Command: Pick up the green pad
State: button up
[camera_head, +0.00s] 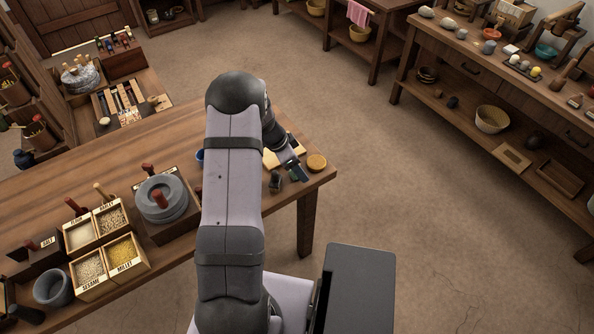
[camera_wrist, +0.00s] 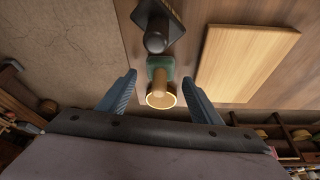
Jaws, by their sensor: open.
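The green pad (camera_wrist: 160,64) shows in the wrist view as a small green block on the wooden table, just beyond and between my fingertips. A brass-coloured round piece (camera_wrist: 161,96) with a bright rim lies in front of it in the picture and hides its near part. I cannot tell whether the two touch. My gripper (camera_wrist: 159,80) is open, with one blue finger on each side and nothing held. In the head view my gripper (camera_head: 294,171) is low over the table's right end. There I cannot make out the pad clearly.
A dark knobbed piece (camera_wrist: 156,30) stands just behind the pad. A pale wooden board (camera_wrist: 247,62) lies to the right. In the head view a round brown disc (camera_head: 316,162) lies near the table's right edge. Grain boxes (camera_head: 90,268) and a stone quern (camera_head: 161,199) stand further left.

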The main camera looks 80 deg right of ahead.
jog(key=shift+c, duration=0.7)
jog(key=c, duration=1)
jog(key=shift+r, duration=0.1)
notch_tip(320, 180, up, 10)
jog(key=shift+f+b, duration=0.1)
jog(key=shift+b, duration=1.05)
